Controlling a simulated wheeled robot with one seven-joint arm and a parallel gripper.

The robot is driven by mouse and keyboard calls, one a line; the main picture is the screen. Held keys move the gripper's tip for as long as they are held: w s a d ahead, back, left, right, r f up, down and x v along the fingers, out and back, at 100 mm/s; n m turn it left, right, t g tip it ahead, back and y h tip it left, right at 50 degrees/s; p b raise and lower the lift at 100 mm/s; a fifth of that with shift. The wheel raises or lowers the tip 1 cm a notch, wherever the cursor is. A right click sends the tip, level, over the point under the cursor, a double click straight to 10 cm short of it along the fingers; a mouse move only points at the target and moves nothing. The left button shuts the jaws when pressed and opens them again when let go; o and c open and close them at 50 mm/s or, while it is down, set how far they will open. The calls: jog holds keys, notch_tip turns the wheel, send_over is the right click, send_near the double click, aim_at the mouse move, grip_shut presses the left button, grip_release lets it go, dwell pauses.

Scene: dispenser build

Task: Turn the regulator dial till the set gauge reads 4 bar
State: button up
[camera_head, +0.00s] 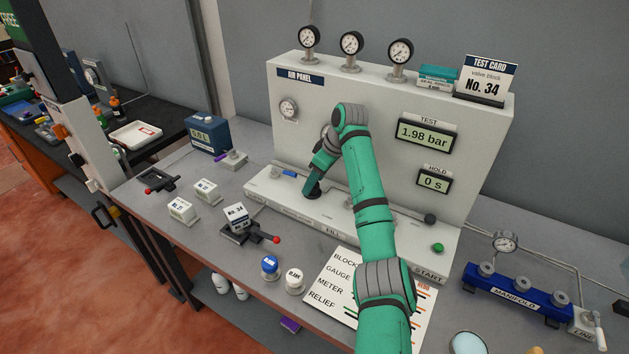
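The white air panel (293,73) stands on the bench and fills the middle of the view. A round gauge (288,109) is on its left face; its needle is too small to read. A second round gauge (325,131) is mostly hidden behind my green arm. My gripper (312,188) points down at the panel's front ledge (262,187), left of centre. A dark knob-like part shows at its tip; I cannot tell whether it is the regulator dial or part of my gripper. Its fingers are not clear. The test display (425,135) reads 1.98 bar.
The hold display (433,180) reads 0 s. A black knob (430,220) and green button (437,247) are at the ledge's right. A clamp with a No. 34 block (237,215), blue and white caps and a printed sheet (330,289) lie in front. A blue manifold (515,293) is right.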

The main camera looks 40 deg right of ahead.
jog(key=c, duration=1)
jog(key=shift+w+a, duration=0.1)
jog(key=shift+a, duration=0.1)
jog(key=shift+d, duration=0.1)
jog(key=shift+m, duration=0.3)
jog(key=m+h, duration=0.1)
jog(key=m, duration=0.1)
jog(key=m+h, duration=0.1)
jog(key=m, duration=0.1)
jog(key=shift+a, duration=0.35)
jog(key=m+h, duration=0.1)
jog(key=m, duration=0.2)
jog(key=m+h, duration=0.1)
jog(key=m, duration=0.1)
jog(key=m+g, duration=0.1)
jog(key=m, duration=0.2)
jog(key=shift+a+m+h, duration=0.1)
jog(key=shift+m+h, duration=0.2)
jog(key=shift+h, duration=0.1)
